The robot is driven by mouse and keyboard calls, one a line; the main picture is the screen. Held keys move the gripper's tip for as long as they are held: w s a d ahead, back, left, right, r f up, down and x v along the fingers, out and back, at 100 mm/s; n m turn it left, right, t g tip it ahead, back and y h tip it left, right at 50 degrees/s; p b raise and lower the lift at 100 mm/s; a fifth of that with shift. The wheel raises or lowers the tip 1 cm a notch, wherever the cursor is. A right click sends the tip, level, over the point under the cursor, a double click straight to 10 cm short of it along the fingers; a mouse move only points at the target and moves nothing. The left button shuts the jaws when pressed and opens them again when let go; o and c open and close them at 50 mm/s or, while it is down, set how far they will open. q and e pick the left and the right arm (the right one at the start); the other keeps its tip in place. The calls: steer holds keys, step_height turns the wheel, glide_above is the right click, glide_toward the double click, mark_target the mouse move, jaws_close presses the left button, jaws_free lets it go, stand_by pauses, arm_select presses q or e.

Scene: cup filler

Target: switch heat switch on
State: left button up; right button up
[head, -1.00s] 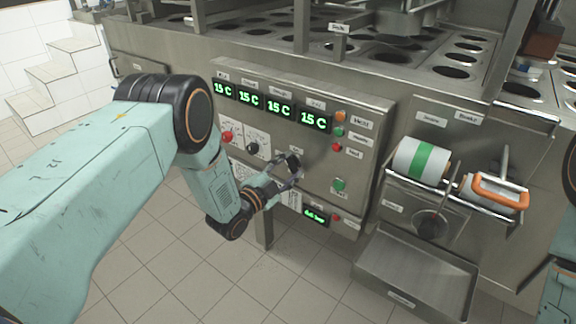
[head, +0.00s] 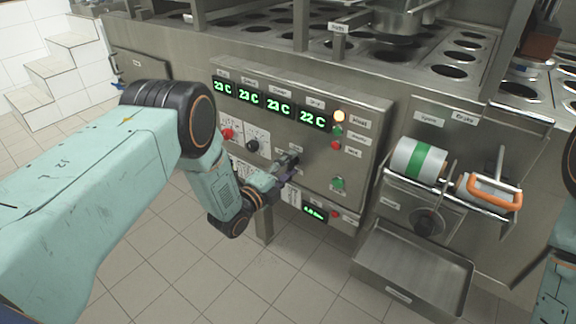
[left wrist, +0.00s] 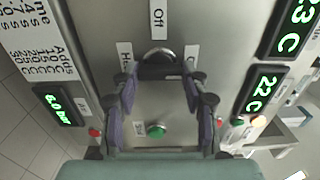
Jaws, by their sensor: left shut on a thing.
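The heat switch, a dark rotary knob (left wrist: 160,62), sits on the grey control panel (head: 345,100). In the left wrist view it lies between my finger ends, with an "Off" label (left wrist: 159,16) above it and partly hidden labels on both sides. My left gripper (head: 291,162) is at the panel, shut on the knob; it also shows in the left wrist view (left wrist: 160,82). In the head view the fingers mostly hide the knob. An orange lamp (head: 340,116) on the panel is lit. My right gripper is out of view.
A red knob (head: 228,134) and a black knob (head: 252,146) are left of my gripper. A green button (head: 338,183) is to the right.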

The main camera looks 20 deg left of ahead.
arm_select(q)
steer(key=shift+f, duration=0.1)
stand_by(0.3)
steer(key=o, duration=1.2)
steer(key=shift+c, duration=0.2)
steer(key=shift+s, duration=0.1)
steer(key=v, duration=1.2)
